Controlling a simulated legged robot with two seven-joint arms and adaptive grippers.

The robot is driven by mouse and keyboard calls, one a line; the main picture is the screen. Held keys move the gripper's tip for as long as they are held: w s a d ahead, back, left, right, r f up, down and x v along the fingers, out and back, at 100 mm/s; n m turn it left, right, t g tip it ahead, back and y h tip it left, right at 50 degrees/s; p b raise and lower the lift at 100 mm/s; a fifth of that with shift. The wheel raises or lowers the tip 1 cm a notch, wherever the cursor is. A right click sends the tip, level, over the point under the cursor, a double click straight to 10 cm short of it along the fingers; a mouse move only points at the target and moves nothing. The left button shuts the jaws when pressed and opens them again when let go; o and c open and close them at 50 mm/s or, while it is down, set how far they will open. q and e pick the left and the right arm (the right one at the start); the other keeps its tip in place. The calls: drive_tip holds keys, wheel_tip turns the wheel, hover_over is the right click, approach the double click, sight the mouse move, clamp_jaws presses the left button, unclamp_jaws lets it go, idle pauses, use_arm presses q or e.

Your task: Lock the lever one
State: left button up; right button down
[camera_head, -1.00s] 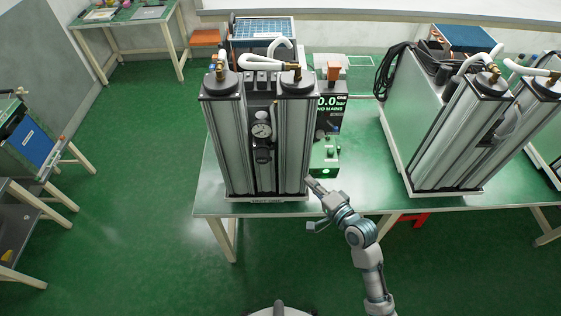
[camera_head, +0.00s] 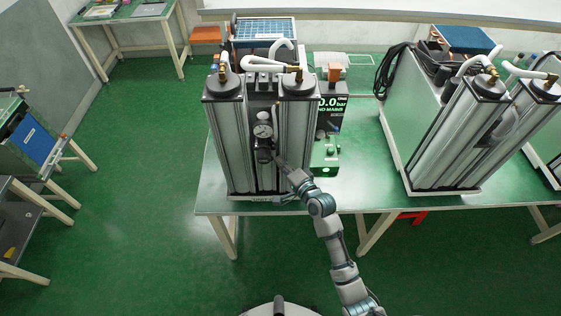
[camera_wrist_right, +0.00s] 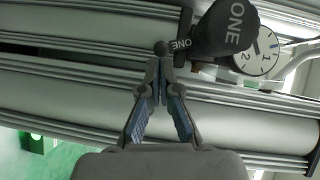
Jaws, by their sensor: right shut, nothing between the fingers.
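The twin-column unit (camera_head: 224,140) stands on the green table, with a gauge (camera_head: 263,130) and a black regulator knob (camera_head: 264,154) between its columns. In the right wrist view the regulator knob (camera_wrist_right: 228,28) is marked "ONE", beside the gauge (camera_wrist_right: 261,54). A small dark lever (camera_wrist_right: 180,45) with a ball end, also marked "ONE", sticks out next to the knob. My right gripper (camera_head: 281,163) is at the front of the unit; its closed, empty fingertips (camera_wrist_right: 159,66) are just short of the lever's ball end. I cannot tell whether they touch. My left gripper is out of view.
A black display box (camera_head: 331,105) reading "0.0 bar NO MAINS" and a green box (camera_head: 325,158) stand right of the unit. A second column unit (camera_head: 455,135) stands farther right. The table (camera_head: 365,180) between them is mostly clear.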

drive_tip(key=shift+a, duration=0.15)
drive_tip(key=shift+f, duration=0.1)
drive_tip(key=shift+f+b, duration=0.1)
drive_tip(key=shift+b, duration=0.3)
